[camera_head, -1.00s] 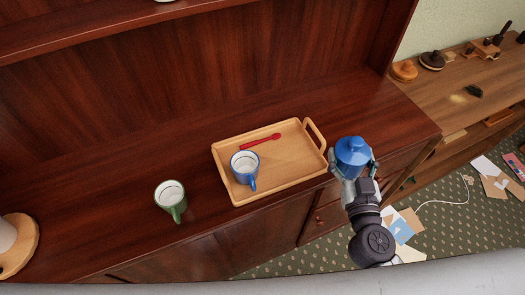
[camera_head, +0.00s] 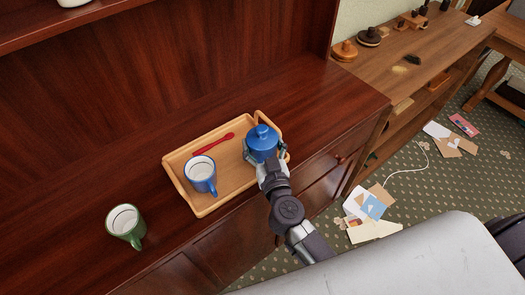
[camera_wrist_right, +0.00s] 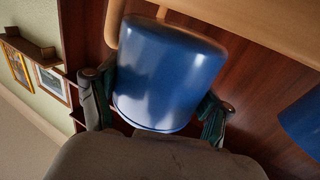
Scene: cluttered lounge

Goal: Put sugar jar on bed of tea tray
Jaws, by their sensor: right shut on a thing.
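The blue lidded sugar jar (camera_head: 262,141) is held upright in my right gripper (camera_head: 265,158), over the right end of the wooden tea tray (camera_head: 207,208). I cannot tell whether the jar touches the tray bed. In the right wrist view the jar (camera_wrist_right: 168,75) sits between the two fingers of my right gripper (camera_wrist_right: 160,110). A blue mug (camera_head: 201,176) stands in the tray's left part, and a red spoon (camera_head: 213,143) lies near its back edge. My left gripper is not in view.
A green mug (camera_head: 126,226) stands on the dark cabinet top (camera_head: 75,215), left of the tray. A lower wooden sideboard (camera_head: 385,75) with several small objects is at the right. Papers (camera_head: 374,205) lie on the patterned floor.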

